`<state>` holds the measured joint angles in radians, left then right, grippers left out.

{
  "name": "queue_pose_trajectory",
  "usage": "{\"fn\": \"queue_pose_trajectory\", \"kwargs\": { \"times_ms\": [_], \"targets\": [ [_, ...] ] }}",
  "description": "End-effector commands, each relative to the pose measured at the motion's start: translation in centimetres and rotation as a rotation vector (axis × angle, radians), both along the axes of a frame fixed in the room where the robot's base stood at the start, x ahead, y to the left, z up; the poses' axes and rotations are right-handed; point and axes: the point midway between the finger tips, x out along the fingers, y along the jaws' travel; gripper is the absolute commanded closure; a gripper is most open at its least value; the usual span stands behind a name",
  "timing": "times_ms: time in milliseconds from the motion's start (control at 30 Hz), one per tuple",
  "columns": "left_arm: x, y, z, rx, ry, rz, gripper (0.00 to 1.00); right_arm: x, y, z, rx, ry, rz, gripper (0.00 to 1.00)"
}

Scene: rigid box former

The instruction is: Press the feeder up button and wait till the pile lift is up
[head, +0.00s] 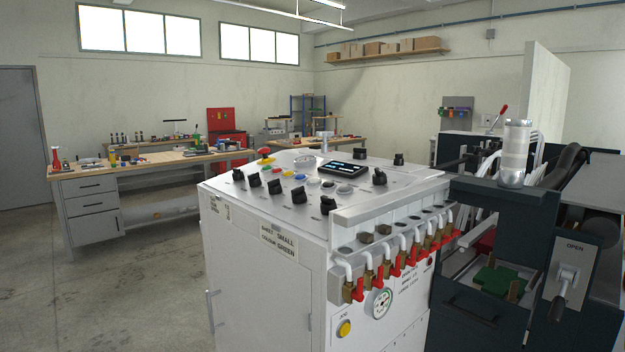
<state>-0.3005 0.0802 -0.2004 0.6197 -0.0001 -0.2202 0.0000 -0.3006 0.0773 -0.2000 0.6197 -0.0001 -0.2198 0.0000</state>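The white control cabinet (265,285) stands in the middle of the head view. Its sloped top panel (300,215) carries black selector knobs, a small lit display (343,168), a red mushroom button (265,152) and several small coloured push buttons (300,177). The labels on the panel are too small to read, so I cannot tell which is the feeder up button. A yellow button (344,328) sits low on the cabinet's right face. I cannot make out the pile lift. Neither of my grippers is in view.
Red-handled brass valves (385,270) and a gauge (378,303) line the cabinet's right side. Dark machinery with a lever marked OPEN (562,290) stands at the right. A workbench (150,165) stands behind at the left. The floor (110,290) at left is clear.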

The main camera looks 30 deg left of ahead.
Motion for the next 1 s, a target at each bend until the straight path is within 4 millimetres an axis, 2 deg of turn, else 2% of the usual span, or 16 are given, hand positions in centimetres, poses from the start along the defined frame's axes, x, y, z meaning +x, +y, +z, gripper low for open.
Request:
{"fn": "queue_pose_trajectory", "kwargs": {
  "times_ms": [133, 400, 1000],
  "targets": [
    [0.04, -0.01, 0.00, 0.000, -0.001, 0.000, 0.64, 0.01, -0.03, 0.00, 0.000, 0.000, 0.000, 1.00],
    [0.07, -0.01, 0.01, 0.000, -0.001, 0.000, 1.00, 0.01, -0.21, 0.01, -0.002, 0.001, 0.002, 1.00],
    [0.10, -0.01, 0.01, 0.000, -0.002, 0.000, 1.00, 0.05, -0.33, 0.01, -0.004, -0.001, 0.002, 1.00]
  ]
}}
